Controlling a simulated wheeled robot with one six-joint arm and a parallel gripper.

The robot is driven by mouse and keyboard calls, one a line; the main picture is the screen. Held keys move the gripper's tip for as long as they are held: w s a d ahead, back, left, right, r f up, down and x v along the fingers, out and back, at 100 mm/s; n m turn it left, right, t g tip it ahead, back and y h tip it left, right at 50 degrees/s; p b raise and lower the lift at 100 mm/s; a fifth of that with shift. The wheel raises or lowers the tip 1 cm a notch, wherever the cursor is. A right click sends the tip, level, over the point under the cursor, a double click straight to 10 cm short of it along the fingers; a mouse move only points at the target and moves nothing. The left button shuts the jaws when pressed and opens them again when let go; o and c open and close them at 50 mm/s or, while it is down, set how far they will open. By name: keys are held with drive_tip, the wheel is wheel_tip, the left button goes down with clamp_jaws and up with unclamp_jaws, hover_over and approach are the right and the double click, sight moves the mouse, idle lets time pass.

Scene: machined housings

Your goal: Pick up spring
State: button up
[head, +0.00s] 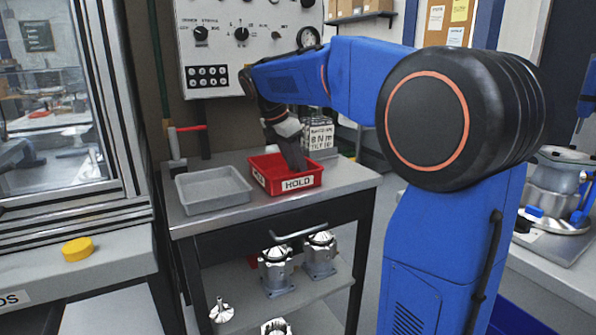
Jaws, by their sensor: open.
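My gripper (292,153) points down at the red bin (289,181) labelled HOLD, with its fingers over or inside the bin's opening. My gripper is open. I cannot see a spring anywhere in the head view. The inside of the red bin is mostly hidden by its front wall and by my gripper, so I cannot tell what lies in it. The bin stands on a metal cart top (340,182).
An empty-looking grey tray (213,205) stands left of the red bin. A control panel (240,45) rises at the back. Metal housings (277,268) stand on the lower shelf.

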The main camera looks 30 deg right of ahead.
clamp_jaws()
